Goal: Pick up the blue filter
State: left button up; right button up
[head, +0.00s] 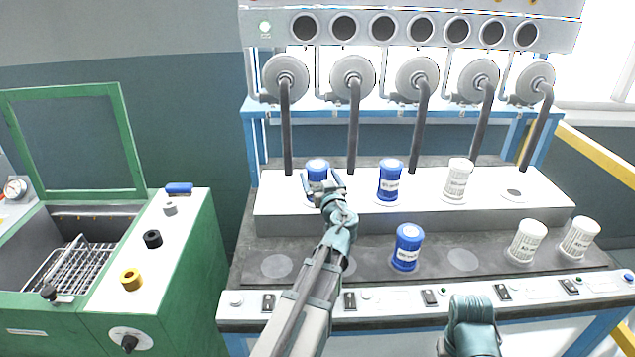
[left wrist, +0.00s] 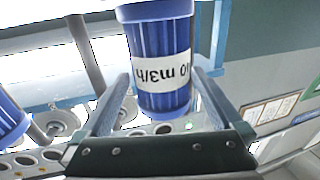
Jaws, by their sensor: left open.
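A blue filter (head: 317,168) with a white label stands on the left of the raised white shelf (head: 360,222). My left gripper (head: 319,186) is open at this filter, with a finger to either side. In the left wrist view, the blue filter (left wrist: 160,45) shows between the spread fingers of my left gripper (left wrist: 155,95), its label upside down; I cannot tell whether a finger touches it. A second blue filter (head: 389,180) stands to the right on the shelf. A third blue filter (head: 407,247) stands on the lower dark surface.
White filters (head: 458,180) stand on the shelf and on the lower surface (head: 527,241) at right. Dark hoses (head: 354,125) hang above the shelf. A green washer cabinet (head: 180,270) stands at left. Part of my right arm (head: 472,325) shows at the front.

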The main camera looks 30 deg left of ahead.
pick_arm(q)
jog(key=x, duration=0.4)
jog(key=shift+a, duration=0.1)
jog(key=shift+s, duration=0.1)
jog(key=shift+c, duration=0.2)
jog(key=c, duration=1.3)
jog(key=shift+r+p, duration=0.55)
notch_tip(320, 180, up, 3)
jog(key=p, duration=0.3)
jog(key=shift+f, duration=0.1)
jog(key=w+d+v, duration=0.1)
jog(key=v, duration=1.4)
jog(key=shift+d+r+p, duration=0.45)
jog(key=shift+d+r, duration=0.1)
jog(key=shift+d, duration=0.1)
